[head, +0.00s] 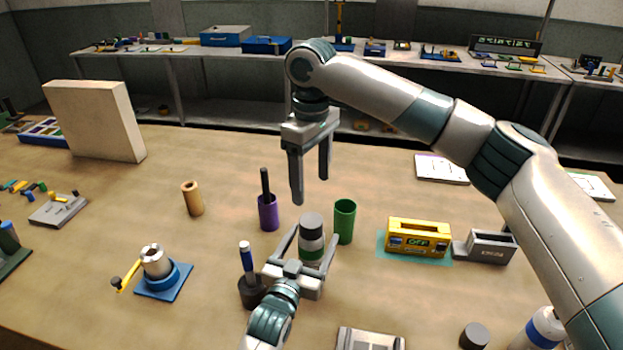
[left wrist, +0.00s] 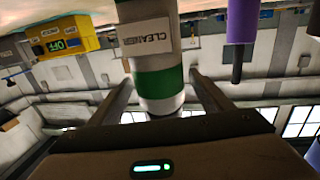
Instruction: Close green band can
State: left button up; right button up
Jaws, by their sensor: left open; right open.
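The green band can (head: 312,240) stands upright on the table, with a dark grey cap (head: 311,222) on its top. In the left wrist view the can (left wrist: 158,85) appears upside down, with its green band and CLEANER label showing. My left gripper (head: 308,252) is open, with a finger on each side of the can; I cannot tell whether they touch it. My right gripper (head: 311,188) is open and empty, pointing down in the air above and behind the can. The lower part of the can is partly hidden by my left gripper.
A green cup (head: 344,222) stands close right of the can, and a purple holder (head: 268,213) with a dark rod stands left. A blue-handled tool (head: 246,257) is near my left wrist. A yellow OFF box (head: 418,237), a loose dark cap (head: 474,336) and a blue band can (head: 541,328) are right.

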pick_arm(q)
jog(key=shift+b+v, duration=0.3)
jog(key=shift+v, duration=0.55)
pick_arm(e)
notch_tip(320, 180, down, 4)
jog(key=b, duration=0.3)
jog(key=shift+f+b, duration=0.1)
jog(key=shift+b, duration=0.25)
pick_arm(q)
jog(key=v, duration=1.5)
jog(key=shift+s, duration=0.35)
pick_arm(e)
jog(key=shift+f, duration=0.1)
pick_arm(q)
jog(key=shift+a, duration=0.15)
